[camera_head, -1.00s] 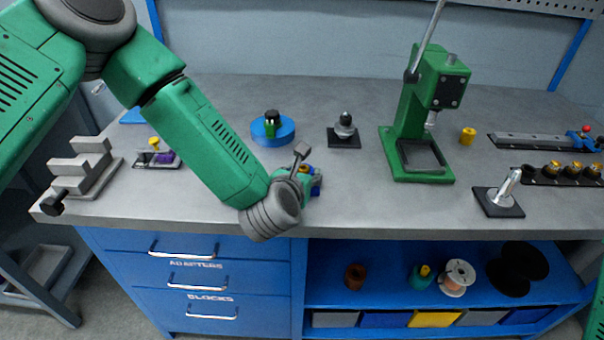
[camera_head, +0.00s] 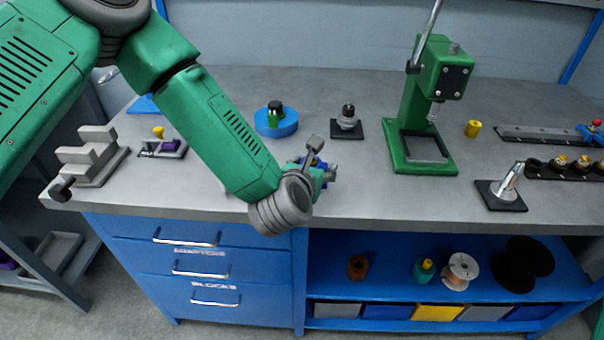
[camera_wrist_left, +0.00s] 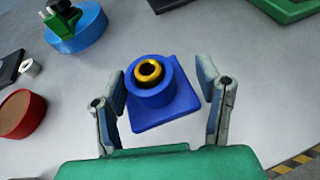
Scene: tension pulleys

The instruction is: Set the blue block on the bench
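The blue block (camera_wrist_left: 165,105) has a square base and a round collar with a yellow ring in its top. In the left wrist view it appears to rest flat on the grey bench (camera_wrist_left: 255,100). My left gripper (camera_wrist_left: 164,100) is open, with one finger on each side of the block and a small gap visible at the sides. In the head view the block (camera_head: 314,162) is mostly hidden behind my left gripper (camera_head: 328,172), low over the bench near its front edge. My right gripper is not in view.
A blue disc (camera_head: 276,123) with a green-and-black piece stands behind. A black-based post (camera_head: 348,124) and a green press (camera_head: 419,110) are farther right. A red-brown cylinder (camera_wrist_left: 22,113) shows in the wrist view. Bench between gripper and press is clear.

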